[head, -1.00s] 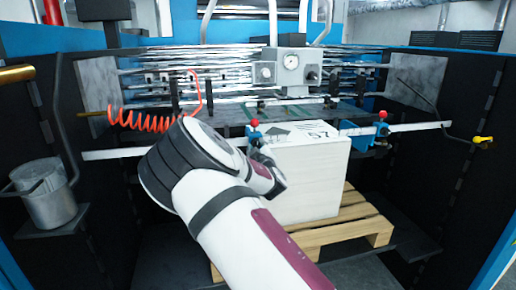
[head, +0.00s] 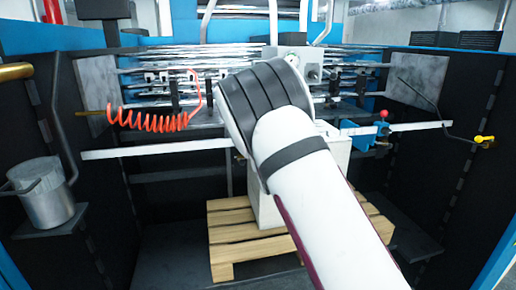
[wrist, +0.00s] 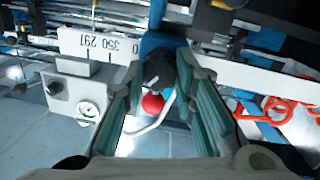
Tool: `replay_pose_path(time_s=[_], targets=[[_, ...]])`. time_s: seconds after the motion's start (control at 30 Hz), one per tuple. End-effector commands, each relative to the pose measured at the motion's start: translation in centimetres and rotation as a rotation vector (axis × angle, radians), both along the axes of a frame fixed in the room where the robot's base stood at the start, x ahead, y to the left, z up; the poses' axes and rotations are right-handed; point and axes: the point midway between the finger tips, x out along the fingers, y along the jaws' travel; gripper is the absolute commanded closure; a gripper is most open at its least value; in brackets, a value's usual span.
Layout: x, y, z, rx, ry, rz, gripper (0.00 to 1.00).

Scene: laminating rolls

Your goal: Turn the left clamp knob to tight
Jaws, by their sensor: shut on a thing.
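In the wrist view, the blue left clamp (wrist: 158,42) sits on the white scale bar. My gripper (wrist: 160,66) has its two teal-padded fingers on either side of the clamp's black knob (wrist: 158,70) and is shut on it. A red ball (wrist: 152,103) on the clamp shows between the fingers. In the head view, my arm hides this clamp and my gripper. The other blue clamp (head: 358,136), with its own red ball, is on the bar to the right. I cannot read how far the knob is turned.
The white scale bar (head: 150,148) runs across the machine. An orange coiled hose (head: 155,120) hangs at left, also in the wrist view (wrist: 275,115). A gauge box (wrist: 70,92) is nearby. A pallet (head: 235,232) and a partly hidden white box stand below. A metal can (head: 45,195) is at left.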

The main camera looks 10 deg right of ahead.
Motion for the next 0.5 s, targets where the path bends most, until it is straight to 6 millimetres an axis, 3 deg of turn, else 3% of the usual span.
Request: replay_pose_path(time_s=[0.5], targets=[[0.12,-0.18,-0.13,0.494,-0.001,-0.002,1.0]])
